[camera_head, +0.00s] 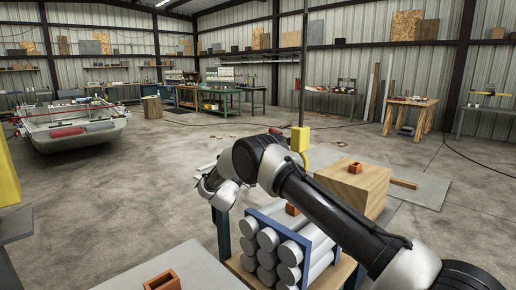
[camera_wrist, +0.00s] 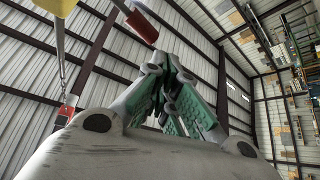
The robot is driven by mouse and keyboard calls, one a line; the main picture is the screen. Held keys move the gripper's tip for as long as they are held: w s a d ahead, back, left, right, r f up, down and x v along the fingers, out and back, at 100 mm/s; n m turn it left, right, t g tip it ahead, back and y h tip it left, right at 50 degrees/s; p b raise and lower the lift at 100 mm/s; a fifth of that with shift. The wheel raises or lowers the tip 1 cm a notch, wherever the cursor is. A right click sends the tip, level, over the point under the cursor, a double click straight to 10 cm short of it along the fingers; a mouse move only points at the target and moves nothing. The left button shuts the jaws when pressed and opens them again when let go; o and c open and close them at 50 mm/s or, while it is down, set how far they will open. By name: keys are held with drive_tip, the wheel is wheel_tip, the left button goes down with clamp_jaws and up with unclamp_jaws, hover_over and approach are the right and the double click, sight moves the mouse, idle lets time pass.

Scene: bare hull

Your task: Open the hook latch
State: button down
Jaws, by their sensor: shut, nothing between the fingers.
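I cannot pick out the hook latch for certain. In the wrist view, a red piece (camera_wrist: 141,26) on a thin grey bar shows beyond my fingers, up and to the left; it may be part of the latch. A yellow piece (camera_wrist: 58,6) with a thin metal rod below it is at the top left, and a small red and white piece (camera_wrist: 68,106) is lower down. My gripper (camera_wrist: 166,62), with green finger pads, is shut and empty, apart from these pieces in the picture. In the head view, my arm reaches left and its fingers are hard to make out.
In the head view, a blue rack of grey pipes (camera_head: 267,238) stands below my arm. A wooden block (camera_head: 353,184) carries an orange brick (camera_head: 355,168). A yellow box (camera_head: 300,139) is on a pole. A boat (camera_head: 75,127) is at left; the middle floor is open.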

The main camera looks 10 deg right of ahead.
drive_tip(key=shift+s+a+f, duration=0.4)
drive_tip(key=shift+a+f, duration=0.2)
drive_tip(key=shift+a, duration=0.2)
drive_tip(key=shift+s+a+f, duration=0.4)
drive_tip(key=shift+a+f, duration=0.2)
drive_tip(key=shift+a, duration=0.2)
